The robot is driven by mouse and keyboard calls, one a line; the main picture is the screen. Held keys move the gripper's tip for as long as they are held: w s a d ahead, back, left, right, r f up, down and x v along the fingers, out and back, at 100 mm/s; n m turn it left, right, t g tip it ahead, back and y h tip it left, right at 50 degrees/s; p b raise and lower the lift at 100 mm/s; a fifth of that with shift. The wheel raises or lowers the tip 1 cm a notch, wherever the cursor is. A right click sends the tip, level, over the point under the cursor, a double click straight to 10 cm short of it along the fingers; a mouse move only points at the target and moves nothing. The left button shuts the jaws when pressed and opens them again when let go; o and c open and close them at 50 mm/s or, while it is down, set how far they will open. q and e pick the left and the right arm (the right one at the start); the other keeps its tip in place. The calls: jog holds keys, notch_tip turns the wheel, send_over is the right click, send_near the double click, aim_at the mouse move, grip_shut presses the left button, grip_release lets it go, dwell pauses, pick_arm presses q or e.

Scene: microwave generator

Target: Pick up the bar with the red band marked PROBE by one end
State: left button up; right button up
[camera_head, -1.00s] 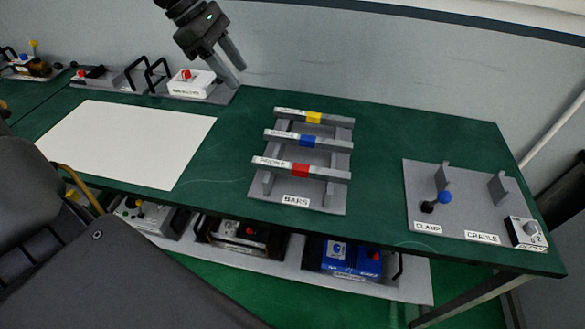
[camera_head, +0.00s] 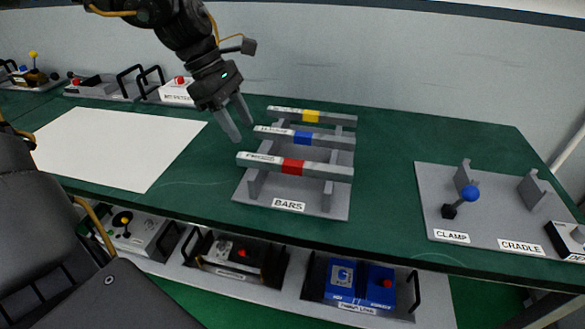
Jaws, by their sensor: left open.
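The bar with the red band (camera_head: 318,169) lies across the front of the grey rack marked BARS (camera_head: 335,205). Its label at the left end is too blurred to read surely. Behind it on the rack lie a bar with a blue band (camera_head: 328,140) and a bar with a yellow band (camera_head: 335,119). My left gripper (camera_head: 236,127) is open and empty, pointing down above the table. In the picture it is just left of the bars' left ends, apart from them. My right gripper is not in view.
A white sheet (camera_head: 115,147) lies on the green table at left. At right is a grey plate with CLAMP and CRADLE labels, a blue-knobbed lever (camera_head: 462,200) and two uprights. Boxes, including a blue one (camera_head: 345,278), sit on a lower shelf.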

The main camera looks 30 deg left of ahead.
aim_at(259, 157)
pick_arm(q)
jog(key=x, duration=0.2)
jog(key=shift+w+d+f, duration=0.2)
jog(key=shift+f, duration=0.05)
jog(key=shift+d+f, duration=0.2)
jog(key=shift+f, duration=0.05)
jog(key=x, duration=0.3)
jog(key=p+x, duration=0.1)
jog(key=shift+a+f, duration=0.15)
jog(key=shift+f, duration=0.2)
jog(key=shift+w+f, duration=0.1)
jog(key=shift+f, duration=0.1)
grip_shut()
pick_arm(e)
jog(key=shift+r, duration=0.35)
